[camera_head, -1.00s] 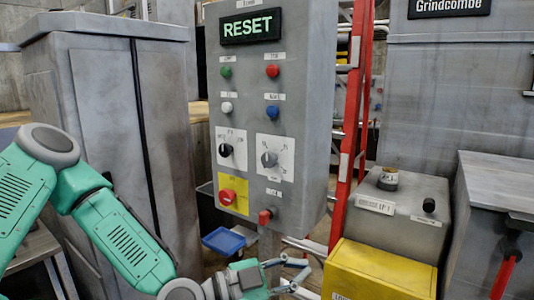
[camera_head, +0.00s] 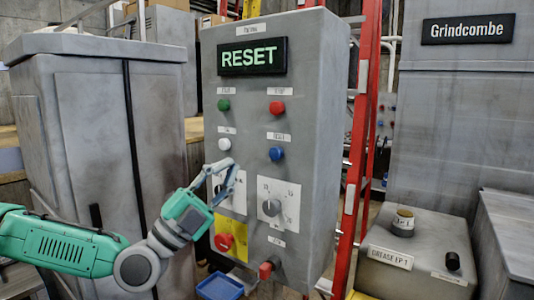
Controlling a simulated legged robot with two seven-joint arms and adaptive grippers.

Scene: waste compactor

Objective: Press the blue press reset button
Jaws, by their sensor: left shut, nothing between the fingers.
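The blue button (camera_head: 276,154) sits on the right side of the grey control panel (camera_head: 318,120), under a small label. The panel's display (camera_head: 252,57) reads RESET in green. My left gripper (camera_head: 229,164) is shut and empty. It is in front of the panel, left of and slightly below the blue button, and apart from it in the picture. Its fingers cover part of the left selector knob and its white plate. My right gripper is not in view.
Nearby on the panel are a green button (camera_head: 223,104), a red button (camera_head: 277,107), a white button (camera_head: 224,144), a right selector knob (camera_head: 271,207) and a red button on a yellow plate (camera_head: 224,241). A red ladder (camera_head: 357,150) stands behind, right of the panel.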

